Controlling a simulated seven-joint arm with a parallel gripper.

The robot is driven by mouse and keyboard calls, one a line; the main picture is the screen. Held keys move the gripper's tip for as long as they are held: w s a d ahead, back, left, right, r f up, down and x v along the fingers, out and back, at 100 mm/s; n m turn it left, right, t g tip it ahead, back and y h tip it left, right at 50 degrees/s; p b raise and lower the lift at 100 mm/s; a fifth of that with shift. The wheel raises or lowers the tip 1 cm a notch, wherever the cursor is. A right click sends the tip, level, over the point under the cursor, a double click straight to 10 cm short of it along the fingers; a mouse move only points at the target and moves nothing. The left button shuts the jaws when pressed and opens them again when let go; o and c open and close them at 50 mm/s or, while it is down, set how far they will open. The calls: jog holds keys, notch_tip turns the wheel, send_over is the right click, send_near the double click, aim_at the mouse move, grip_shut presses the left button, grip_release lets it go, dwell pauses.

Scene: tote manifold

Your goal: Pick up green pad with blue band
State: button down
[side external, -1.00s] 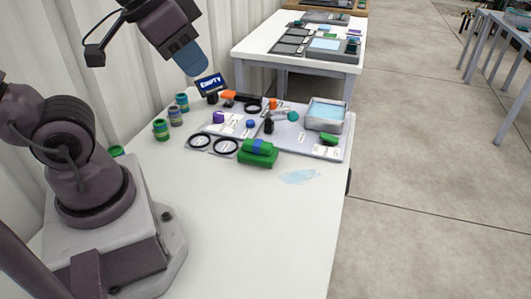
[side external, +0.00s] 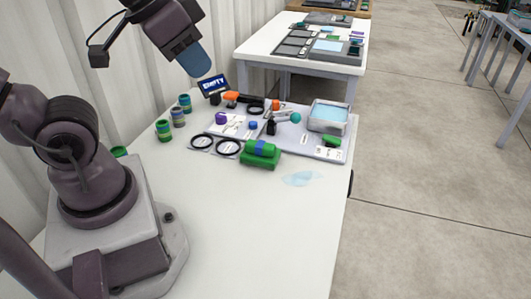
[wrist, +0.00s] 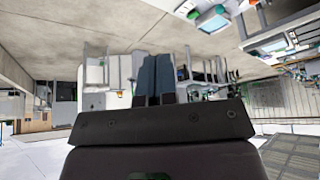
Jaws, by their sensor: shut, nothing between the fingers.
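The green pad with a blue band (side external: 261,148) rests on a larger green block (side external: 259,160) on the white table in the side external view. My gripper (side external: 196,62) is up at the upper left, above and behind the pad and well apart from it. In the wrist view my gripper (wrist: 155,78) shows two dark blue fingers pressed together, shut with nothing between them. The pad cannot be made out in the wrist view.
Behind the pad is a grey board (side external: 322,152) with a grey tray (side external: 328,117). Black rings (side external: 228,147) lie left of the pad, and several jars (side external: 164,131) stand farther left. An "EMPTY" sign (side external: 214,86) stands behind. The table's front (side external: 240,235) is clear.

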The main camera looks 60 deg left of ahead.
jog(key=c, duration=1.8)
grip_release()
jog(key=shift+c, duration=0.2)
jog(key=o, duration=1.5)
